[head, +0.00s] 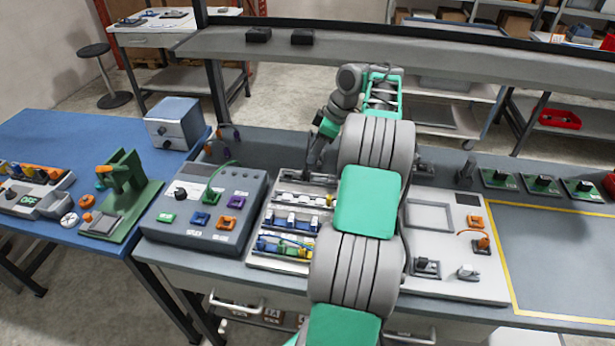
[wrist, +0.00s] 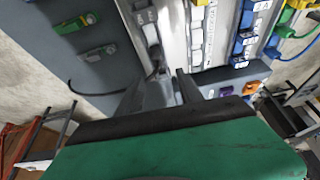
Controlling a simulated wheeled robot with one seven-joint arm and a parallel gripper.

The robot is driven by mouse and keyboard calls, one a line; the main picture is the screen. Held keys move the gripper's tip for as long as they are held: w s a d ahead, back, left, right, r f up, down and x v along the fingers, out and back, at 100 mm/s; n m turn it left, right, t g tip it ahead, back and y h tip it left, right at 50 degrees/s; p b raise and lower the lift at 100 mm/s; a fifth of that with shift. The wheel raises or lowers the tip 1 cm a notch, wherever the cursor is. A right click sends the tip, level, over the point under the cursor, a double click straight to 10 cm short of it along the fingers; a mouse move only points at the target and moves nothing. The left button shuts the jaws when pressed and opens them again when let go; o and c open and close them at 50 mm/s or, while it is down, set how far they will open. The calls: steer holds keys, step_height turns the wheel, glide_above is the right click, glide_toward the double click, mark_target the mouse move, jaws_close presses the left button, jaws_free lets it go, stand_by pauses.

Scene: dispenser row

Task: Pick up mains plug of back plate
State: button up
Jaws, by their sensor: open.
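My gripper (head: 314,165) points down over the back edge of the light grey plate (head: 256,250) with rows of connectors. In the wrist view my gripper (wrist: 160,76) is open, with one dark finger on each side of a small grey block (wrist: 158,92). This block may be the mains plug, but I cannot tell for sure. A thin black cable (wrist: 88,92) curves towards the left finger. I cannot tell whether either finger touches the block. My arm hides the right part of the plate in the head view.
A grey control box (head: 200,235) with coloured sockets stands left of the plate. White connectors (head: 300,200) and blue and yellow connectors (head: 285,246) fill the plate's rows. A second light panel (head: 470,280) lies to the right. A yellow-outlined area (head: 560,250) is clear.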

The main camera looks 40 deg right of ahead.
mark_target(308, 170)
steer(key=x, duration=0.5)
steer(key=d+x, duration=0.1)
steer(key=x, duration=0.2)
steer(key=shift+s+f+b, duration=0.2)
steer(key=shift+s+b, duration=0.05)
steer(key=shift+b, duration=0.15)
steer(key=shift+c, duration=0.4)
jaws_close()
